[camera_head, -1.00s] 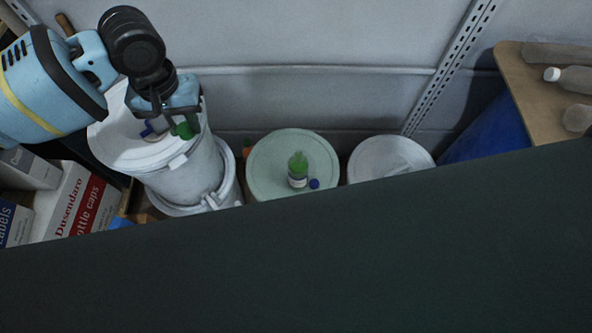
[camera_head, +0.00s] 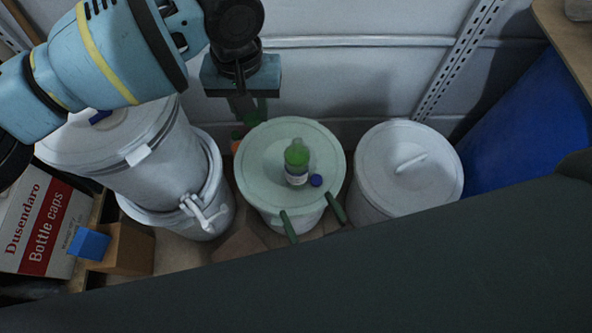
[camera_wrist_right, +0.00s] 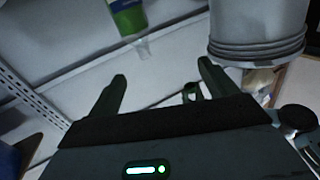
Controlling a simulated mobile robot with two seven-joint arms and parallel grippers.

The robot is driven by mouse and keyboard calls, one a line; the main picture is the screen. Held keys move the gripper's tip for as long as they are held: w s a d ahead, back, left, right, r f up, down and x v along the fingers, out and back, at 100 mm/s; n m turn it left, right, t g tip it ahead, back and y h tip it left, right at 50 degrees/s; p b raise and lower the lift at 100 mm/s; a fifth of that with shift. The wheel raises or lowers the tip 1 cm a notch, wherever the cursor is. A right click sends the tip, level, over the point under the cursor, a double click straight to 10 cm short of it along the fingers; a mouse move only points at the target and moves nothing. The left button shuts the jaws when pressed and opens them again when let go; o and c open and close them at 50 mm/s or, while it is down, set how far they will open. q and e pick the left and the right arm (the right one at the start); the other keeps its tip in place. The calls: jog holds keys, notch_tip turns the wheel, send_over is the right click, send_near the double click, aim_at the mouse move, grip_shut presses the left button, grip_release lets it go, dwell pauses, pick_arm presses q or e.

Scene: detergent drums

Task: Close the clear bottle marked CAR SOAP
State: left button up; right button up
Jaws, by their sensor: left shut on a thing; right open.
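A clear bottle with green liquid and a white label (camera_head: 297,164) stands on the pale green lid of the middle drum (camera_head: 264,165). The label is too small to read. My left gripper (camera_head: 250,114) is behind the middle drum, shut on a small green thing (camera_head: 250,119), perhaps a cap. My right gripper (camera_head: 312,216) is open and empty at the drum's front edge; its spread fingers also show in the right wrist view (camera_wrist_right: 162,76). That view shows a green-filled bottle (camera_wrist_right: 128,15).
A tall white drum (camera_head: 110,140) with a blue item (camera_head: 100,117) on top stands left. A white lidded drum (camera_head: 400,175) stands right, before a blue barrel (camera_head: 530,125). A Bottle caps box (camera_head: 40,225) is at left. A dark surface (camera_head: 350,280) fills the foreground.

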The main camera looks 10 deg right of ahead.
aim_at(296, 155)
pick_arm(q)
jog(key=d+f+m+b, duration=0.1)
jog(key=d+f+b, duration=0.4)
jog(key=d+b, duration=0.3)
jog(key=shift+w+d, duration=0.25)
pick_arm(e)
jog(key=w+f+m+h, duration=0.1)
jog(key=w+f+h, duration=0.3)
jog(key=f, duration=0.3)
jog(key=shift+w+d+f+m+t, duration=0.25)
jog(key=shift+w+d+m+t, duration=0.1)
jog(key=shift+w, duration=0.5)
jog(key=w, duration=1.2)
jog(key=shift+d, duration=0.25)
jog(key=c, duration=1.5)
pick_arm(q)
jog(key=shift+f, duration=2.55)
jog(key=shift+f, duration=0.1)
